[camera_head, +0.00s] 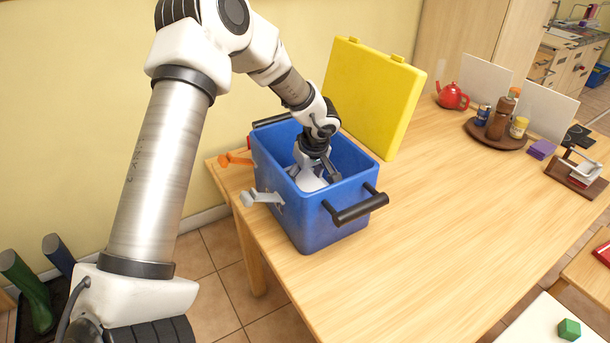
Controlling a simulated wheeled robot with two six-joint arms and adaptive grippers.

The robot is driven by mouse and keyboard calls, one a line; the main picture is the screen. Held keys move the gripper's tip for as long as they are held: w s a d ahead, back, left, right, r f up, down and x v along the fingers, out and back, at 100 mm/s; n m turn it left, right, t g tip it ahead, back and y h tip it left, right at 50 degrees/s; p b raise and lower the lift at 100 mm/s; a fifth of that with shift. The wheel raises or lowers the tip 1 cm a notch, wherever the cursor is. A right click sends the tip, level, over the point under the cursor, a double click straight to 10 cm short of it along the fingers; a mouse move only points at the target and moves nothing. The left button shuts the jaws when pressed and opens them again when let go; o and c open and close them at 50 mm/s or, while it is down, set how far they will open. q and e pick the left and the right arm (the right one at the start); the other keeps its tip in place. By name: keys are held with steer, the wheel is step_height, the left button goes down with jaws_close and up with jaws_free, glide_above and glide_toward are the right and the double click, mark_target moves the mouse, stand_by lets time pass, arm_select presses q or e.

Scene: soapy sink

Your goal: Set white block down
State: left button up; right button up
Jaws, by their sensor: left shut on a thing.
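My left gripper (318,172) reaches down inside a blue box (318,232) on the wooden table. It is shut on the white block (311,184), which shows only in part below the fingers, low between the box walls. The box walls and the gripper hide the rest of the block, so I cannot tell whether it touches the box floor. My right gripper is not in view.
A round tray (492,140) with jars and a red teapot (453,97) are at the back right. The middle of the table (440,220) is clear.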

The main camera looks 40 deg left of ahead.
arm_select(q)
steer(key=shift+f, duration=0.1)
steer(key=shift+f, duration=0.45)
steer(key=o, duration=1.5)
steer(key=shift+r, duration=0.3)
steer(key=p+v, duration=0.1)
steer(key=v, duration=1.1)
steer(key=shift+r+p, duration=0.3)
steer(key=shift+r, duration=0.05)
